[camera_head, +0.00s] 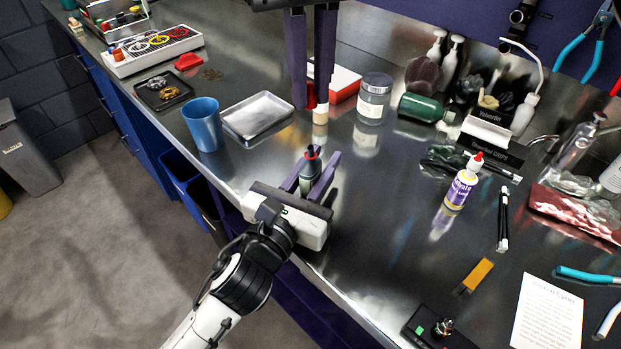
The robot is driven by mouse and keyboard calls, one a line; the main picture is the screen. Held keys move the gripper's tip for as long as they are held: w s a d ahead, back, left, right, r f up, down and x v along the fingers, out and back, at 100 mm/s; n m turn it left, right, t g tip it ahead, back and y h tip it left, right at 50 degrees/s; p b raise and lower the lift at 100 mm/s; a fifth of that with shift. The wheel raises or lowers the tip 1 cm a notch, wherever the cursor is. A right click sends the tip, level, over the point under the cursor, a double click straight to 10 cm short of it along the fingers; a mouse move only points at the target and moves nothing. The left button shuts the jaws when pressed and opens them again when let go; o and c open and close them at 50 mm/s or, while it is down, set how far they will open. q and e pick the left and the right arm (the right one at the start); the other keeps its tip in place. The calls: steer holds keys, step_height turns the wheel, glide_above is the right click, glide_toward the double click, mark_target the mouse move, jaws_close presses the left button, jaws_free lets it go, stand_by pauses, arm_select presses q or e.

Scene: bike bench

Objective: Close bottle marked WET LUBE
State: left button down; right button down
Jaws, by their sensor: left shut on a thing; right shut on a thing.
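My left gripper (317,163) reaches in over the bench's front edge and is shut on a small dark bottle (309,173). The bottle stands about upright and has red at its top; its label cannot be read. My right gripper (311,102) comes down from the top, above and behind that bottle in the picture. It is shut on a small red piece (311,96), which looks like a cap and is partly hidden by the fingers. The red piece is apart from the held bottle.
A small cream-topped container (320,114) is close by the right fingertips. A lidded jar (374,98) and a green bottle (421,108) are to the right. A blue cup (203,124) and a metal tray (240,134) are left. A red-tipped bottle (462,182) stands right of bare bench.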

steer(key=shift+s+f, duration=0.1)
steer(key=shift+f, duration=2.4)
steer(key=shift+f, duration=0.9)
steer(key=shift+f, duration=0.55)
